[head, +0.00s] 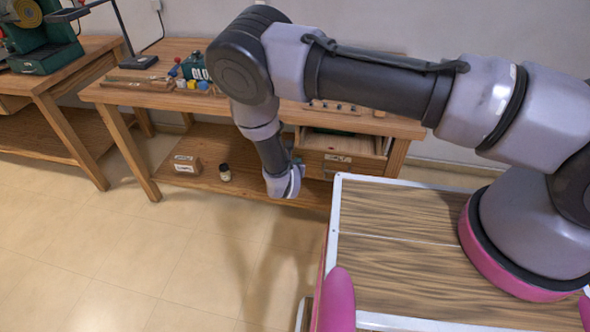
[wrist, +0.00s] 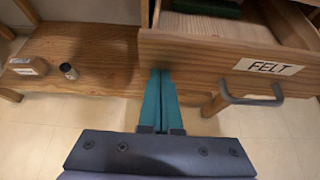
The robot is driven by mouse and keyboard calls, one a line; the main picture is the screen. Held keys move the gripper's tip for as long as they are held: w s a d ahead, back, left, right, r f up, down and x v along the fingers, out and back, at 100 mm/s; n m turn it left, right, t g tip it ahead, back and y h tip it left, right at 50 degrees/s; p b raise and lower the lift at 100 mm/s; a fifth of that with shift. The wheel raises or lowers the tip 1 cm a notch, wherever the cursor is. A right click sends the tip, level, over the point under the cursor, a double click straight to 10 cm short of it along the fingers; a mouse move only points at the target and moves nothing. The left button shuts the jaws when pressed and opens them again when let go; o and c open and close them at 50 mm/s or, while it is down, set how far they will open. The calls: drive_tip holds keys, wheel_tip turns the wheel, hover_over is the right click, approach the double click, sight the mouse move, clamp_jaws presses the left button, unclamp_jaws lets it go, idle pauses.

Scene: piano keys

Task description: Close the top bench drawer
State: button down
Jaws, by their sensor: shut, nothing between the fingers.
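The top bench drawer (head: 340,158) stands pulled out under the right end of the wooden workbench. In the wrist view its front (wrist: 205,70) has a "FELT" label (wrist: 268,67) and a grey bar handle (wrist: 250,99). The drawer's open inside shows, with something green at the back. My gripper (wrist: 161,74) is shut and empty, its teal fingers side by side. The fingertips overlap the left part of the drawer front in the wrist view, left of the handle; I cannot tell whether they touch it. In the head view my wrist is left of the drawer and the fingertips are hidden.
The bench's lower shelf (wrist: 85,75) carries a small labelled box (wrist: 25,67) and a small dark jar (wrist: 68,71). Tools and small items lie on the bench top (head: 128,95). A second bench stands left. Tiled floor (head: 170,250) in front is clear.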

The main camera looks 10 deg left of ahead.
drive_tip(key=w, duration=1.5)
drive_tip(key=shift+w+d, duration=0.1)
drive_tip(key=shift+d, duration=0.15)
drive_tip(key=shift+w+r, duration=0.15)
drive_tip(key=shift+w, duration=0.3)
